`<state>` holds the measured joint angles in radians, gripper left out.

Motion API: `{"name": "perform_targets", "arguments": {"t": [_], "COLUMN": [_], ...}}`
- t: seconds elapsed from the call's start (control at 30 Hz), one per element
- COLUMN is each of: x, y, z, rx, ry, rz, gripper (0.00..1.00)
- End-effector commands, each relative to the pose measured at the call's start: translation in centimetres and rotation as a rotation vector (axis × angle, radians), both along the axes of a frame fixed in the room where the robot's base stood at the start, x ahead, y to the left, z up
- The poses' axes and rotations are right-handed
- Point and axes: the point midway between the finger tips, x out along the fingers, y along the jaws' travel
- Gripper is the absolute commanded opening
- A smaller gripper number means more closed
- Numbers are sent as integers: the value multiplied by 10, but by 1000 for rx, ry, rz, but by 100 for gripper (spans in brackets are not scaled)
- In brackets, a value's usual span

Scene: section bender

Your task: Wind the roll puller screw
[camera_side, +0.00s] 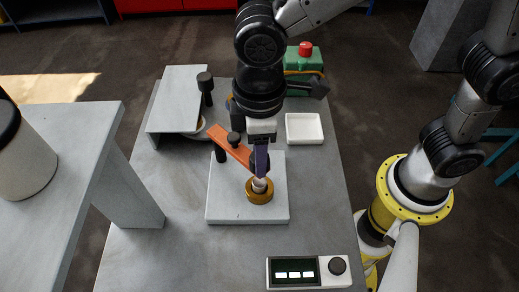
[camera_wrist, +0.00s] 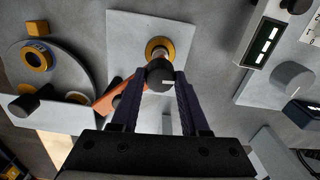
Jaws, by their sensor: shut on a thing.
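The roll puller screw shows in the wrist view as a dark round head (camera_wrist: 159,77) between my fingertips. In the side view its pale shaft (camera_side: 259,185) rises from a gold roll (camera_side: 260,196), while its head is hidden by my fingers. The gold roll also shows in the wrist view (camera_wrist: 152,45), on the pale square plate (camera_side: 227,212). My gripper (camera_side: 261,172) points down over the roll and is shut on the screw head. Its two dark purple fingers flank the head in the wrist view (camera_wrist: 160,75).
An orange bar (camera_side: 230,147) with black knobs lies close beside my fingers, on the left. A white tray (camera_side: 304,128) and a green box with a red button (camera_side: 304,69) stand behind. A display box (camera_side: 290,272) sits at the front right. The front left of the table is clear.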

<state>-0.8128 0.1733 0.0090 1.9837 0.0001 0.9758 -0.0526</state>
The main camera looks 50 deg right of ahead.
Motion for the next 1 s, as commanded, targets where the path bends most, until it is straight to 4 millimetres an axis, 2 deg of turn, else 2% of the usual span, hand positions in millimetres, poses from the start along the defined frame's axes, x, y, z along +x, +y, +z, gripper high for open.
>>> {"name": "perform_targets", "arguments": {"t": [0.37,1.0], "x": [0,0], "y": [0,0], "z": [1,1], "rx": [0,1], "ry": [0,-1], "rz": [-169,-767], "gripper": [0,0]}}
